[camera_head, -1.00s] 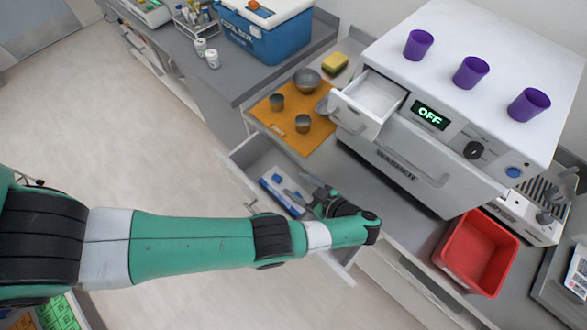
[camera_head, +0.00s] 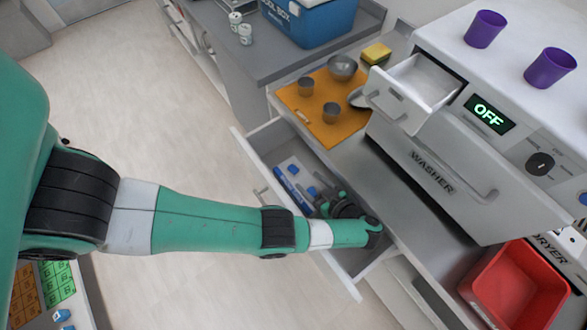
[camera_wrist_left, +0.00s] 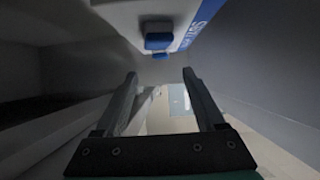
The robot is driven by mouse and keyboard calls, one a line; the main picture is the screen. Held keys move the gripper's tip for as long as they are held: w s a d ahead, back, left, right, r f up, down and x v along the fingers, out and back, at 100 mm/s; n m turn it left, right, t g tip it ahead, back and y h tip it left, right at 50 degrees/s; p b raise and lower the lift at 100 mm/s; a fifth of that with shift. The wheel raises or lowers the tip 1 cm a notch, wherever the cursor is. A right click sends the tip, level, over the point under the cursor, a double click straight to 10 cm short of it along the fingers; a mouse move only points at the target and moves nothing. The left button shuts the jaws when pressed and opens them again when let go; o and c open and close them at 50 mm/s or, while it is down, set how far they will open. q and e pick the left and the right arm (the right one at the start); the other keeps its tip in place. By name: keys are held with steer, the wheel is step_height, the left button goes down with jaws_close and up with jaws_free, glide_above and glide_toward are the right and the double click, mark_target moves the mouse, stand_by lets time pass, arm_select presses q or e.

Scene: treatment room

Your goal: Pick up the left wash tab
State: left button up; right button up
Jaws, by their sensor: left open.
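A white pack with a blue strip (camera_head: 292,190) lies in the open drawer (camera_head: 247,150). Two small blue tabs show on it: the left one (camera_head: 292,170) and another (camera_head: 312,191) nearer my gripper. My left gripper (camera_head: 322,196) is inside the drawer, just right of the pack, partly hidden by its own wrist. In the left wrist view the pack (camera_wrist_left: 178,14) with blue lettering is at the top, with the blue tabs (camera_wrist_left: 158,41) beyond the fingertips. The left gripper's fingers (camera_wrist_left: 160,74) are apart with nothing between them. My right gripper is not in view.
The washer (camera_head: 430,165) reads OFF, with its small dispenser drawer (camera_head: 395,105) pulled out. An orange mat (camera_head: 318,115) with metal cups and a bowl lies on the counter above the drawer. A red bin (camera_head: 515,285) stands at lower right.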

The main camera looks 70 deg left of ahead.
mark_target(294, 169)
arm_select(q)
steer(key=x, duration=0.8)
steer(key=shift+s+a, duration=0.1)
jaws_close()
